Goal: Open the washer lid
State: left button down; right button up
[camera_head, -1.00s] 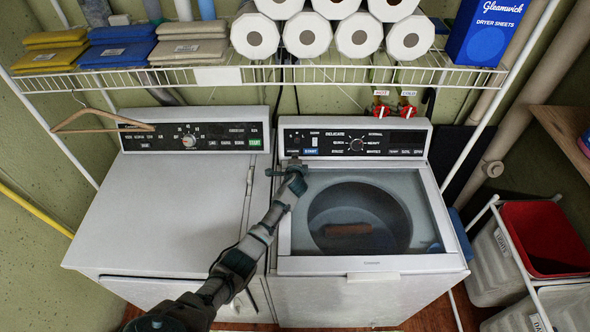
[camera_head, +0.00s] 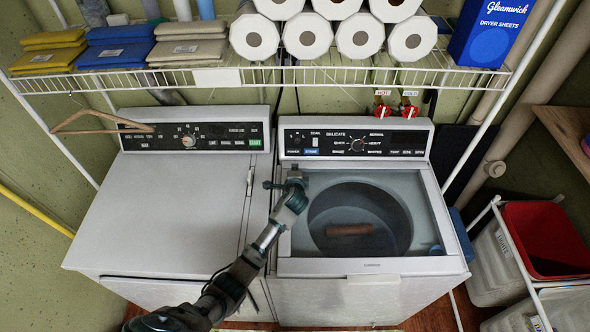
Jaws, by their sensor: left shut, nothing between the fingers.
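The washer (camera_head: 370,297) is the white machine on the right, with a dark control panel (camera_head: 355,145) at its back. Its lid (camera_head: 425,265) has a pale frame and a see-through middle; it looks down flat, and the round drum (camera_head: 345,195) with a brown item inside shows through. A small white tab sits at the lid's front edge. My left gripper (camera_head: 284,183) is shut and empty, over the lid's back left corner, just in front of the panel. I cannot tell whether it touches the washer. My right gripper is not in view.
A white dryer (camera_head: 165,215) stands close on the left, with a wooden hanger (camera_head: 85,131) at its back. A wire shelf (camera_head: 260,77) with paper rolls (camera_head: 306,36) and a blue dryer-sheet box (camera_head: 492,32) hangs above. A laundry hamper (camera_head: 545,240) stands on the right.

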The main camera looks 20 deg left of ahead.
aim_at(374, 270)
jog(key=k+l, duration=0.2)
jog(key=k, duration=0.3)
jog(key=k+l, duration=0.2)
jog(key=k, duration=0.25)
jog(key=k+l, duration=0.2)
jog(key=k, duration=0.3)
